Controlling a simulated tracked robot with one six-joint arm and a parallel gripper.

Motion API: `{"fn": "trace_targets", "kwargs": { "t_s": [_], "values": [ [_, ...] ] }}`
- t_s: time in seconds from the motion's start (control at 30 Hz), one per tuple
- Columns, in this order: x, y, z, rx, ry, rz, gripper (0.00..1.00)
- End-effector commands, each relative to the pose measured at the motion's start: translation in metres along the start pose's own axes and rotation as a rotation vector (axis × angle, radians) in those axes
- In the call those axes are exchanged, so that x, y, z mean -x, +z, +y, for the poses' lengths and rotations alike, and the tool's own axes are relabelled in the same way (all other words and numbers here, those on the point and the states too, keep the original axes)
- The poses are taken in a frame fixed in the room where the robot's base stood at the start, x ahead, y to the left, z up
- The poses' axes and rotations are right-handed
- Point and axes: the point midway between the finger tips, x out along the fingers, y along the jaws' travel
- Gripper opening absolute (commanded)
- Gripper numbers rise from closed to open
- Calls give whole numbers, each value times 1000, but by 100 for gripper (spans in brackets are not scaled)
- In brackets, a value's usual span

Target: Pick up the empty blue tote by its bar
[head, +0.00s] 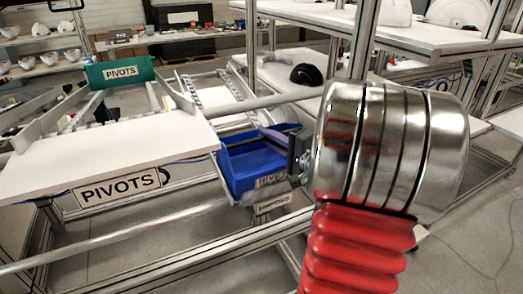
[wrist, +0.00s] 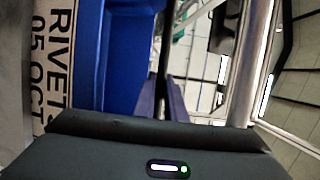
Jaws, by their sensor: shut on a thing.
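The blue tote (head: 245,168) sits in the middle of the head view, at the lower end of a sloped metal rack, with a label partly reading "RIVETS" on its front. The visible part of its inside looks empty. The contact itself is mostly hidden.
A white table (head: 110,170) marked "PIVOTS" stands left, with a green tote (head: 118,72) behind it. Metal rails and posts surround the rack. A shelf (head: 290,75) with a black helmet shell (head: 306,74) lies beyond. Grey floor shows below.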

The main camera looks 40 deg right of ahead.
Motion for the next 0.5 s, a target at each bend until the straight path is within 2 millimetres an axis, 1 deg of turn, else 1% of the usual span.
{"fn": "trace_targets", "kwargs": {
  "t_s": [0.03,0.17,0.27,0.43,0.5],
  "values": [
    [0,1,3,-4,7,0,0],
    [0,1,-4,-1,6,-1,0],
    [0,1,-13,0,3,-1,0],
    [0,0,-36,3,1,0,0],
    [10,-1,-34,-1,2,3,0]
  ]
}}
